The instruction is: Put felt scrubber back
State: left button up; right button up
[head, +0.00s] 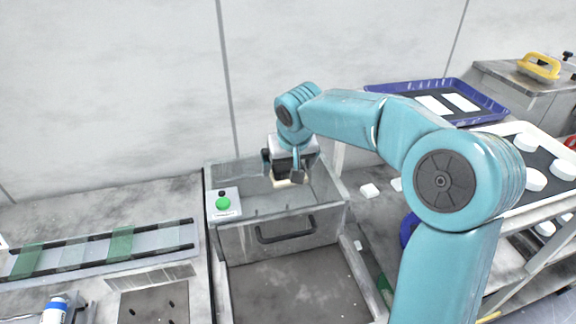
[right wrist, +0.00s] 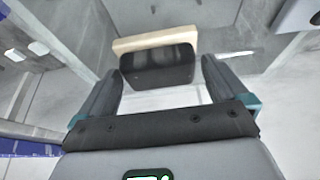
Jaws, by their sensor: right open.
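The felt scrubber (right wrist: 158,66), a black block with a pale beige felt layer, shows in the right wrist view just beyond and between the fingertips of my right gripper (right wrist: 160,85). The fingers are open, with a gap on each side of the block. In the head view my right gripper (head: 284,172) points down into the grey open-topped bin (head: 285,240). A beige edge of the scrubber (head: 284,184) shows under it. Whether the scrubber rests on something in the bin is hidden. My left gripper is not in view.
A green button box (head: 223,203) sits at the bin's left front corner. White pads (head: 370,190) lie right of the bin. A blue tray (head: 480,112), a white tray (head: 515,205) and a yellow-handled tool (head: 538,67) stand farther right. A rail with green strips (head: 120,243) lies left.

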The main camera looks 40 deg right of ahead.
jog(key=v, duration=1.1)
jog(key=shift+s, duration=0.15)
jog(key=shift+f, duration=0.1)
